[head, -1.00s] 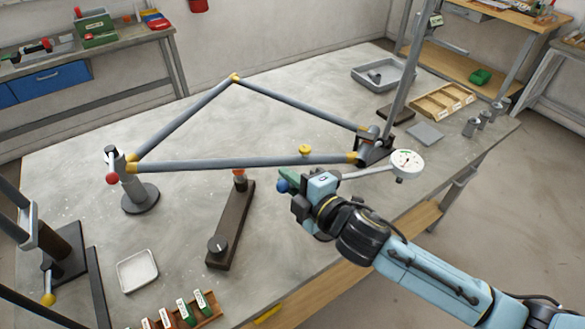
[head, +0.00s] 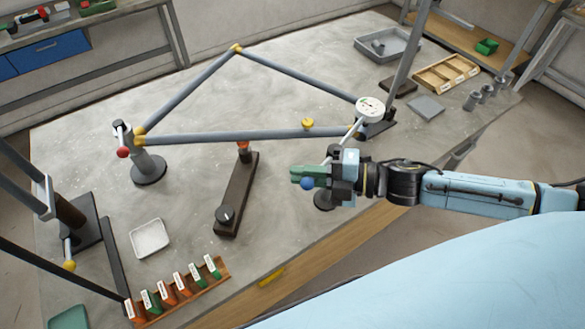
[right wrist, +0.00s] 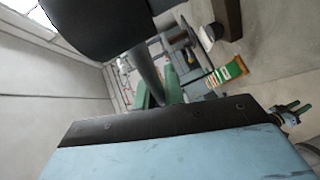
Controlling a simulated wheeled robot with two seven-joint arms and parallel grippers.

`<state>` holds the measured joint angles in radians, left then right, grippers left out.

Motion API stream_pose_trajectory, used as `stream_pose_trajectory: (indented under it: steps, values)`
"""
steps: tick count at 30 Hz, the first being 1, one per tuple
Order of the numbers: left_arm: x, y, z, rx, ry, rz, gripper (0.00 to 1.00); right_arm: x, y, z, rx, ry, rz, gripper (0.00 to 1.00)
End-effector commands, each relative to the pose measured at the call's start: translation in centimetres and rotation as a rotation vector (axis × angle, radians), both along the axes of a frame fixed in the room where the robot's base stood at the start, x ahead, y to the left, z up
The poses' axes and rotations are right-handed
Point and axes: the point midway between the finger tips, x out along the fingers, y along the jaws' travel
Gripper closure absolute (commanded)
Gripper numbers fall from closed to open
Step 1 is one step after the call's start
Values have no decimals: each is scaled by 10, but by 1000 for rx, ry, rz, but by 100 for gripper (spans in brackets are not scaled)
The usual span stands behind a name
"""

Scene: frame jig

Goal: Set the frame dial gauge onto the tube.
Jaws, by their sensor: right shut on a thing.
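The dial gauge (head: 371,109) has a white round face on a pale rod. The rod runs down and left to my right gripper (head: 328,178), which is shut on the gauge's holder. A green piece (head: 306,174) and a blue ball (head: 307,186) show at the gripper's left side. In the head view the gripper is below the tube's right part, and the gauge face overlaps the frame's right corner. Contact cannot be told. My left gripper is not in view.
A post with a red ball (head: 124,152) stands at the frame's left end. A dark bar with a knob (head: 235,195) lies in front of the tube. A white dish (head: 150,238) and a rack of labelled cards (head: 215,279) are front left. A grey tray (head: 386,50) is behind.

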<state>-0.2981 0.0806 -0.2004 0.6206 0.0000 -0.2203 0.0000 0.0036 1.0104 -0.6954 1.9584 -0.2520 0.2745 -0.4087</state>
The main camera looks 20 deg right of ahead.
Motion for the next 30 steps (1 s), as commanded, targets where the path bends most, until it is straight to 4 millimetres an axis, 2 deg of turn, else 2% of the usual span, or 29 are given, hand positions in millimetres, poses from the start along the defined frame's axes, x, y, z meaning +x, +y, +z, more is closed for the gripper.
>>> stream_pose_trajectory:
  steps: [16,17,21,30]
  values:
    - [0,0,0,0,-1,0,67,-6,-3,0,2,1,20,100]
    - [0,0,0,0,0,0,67,-6,-3,0,2,1,20,87]
    - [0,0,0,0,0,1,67,-6,-4,0,1,0,19,68]
    - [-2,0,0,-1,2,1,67,-5,-4,0,1,0,15,68]
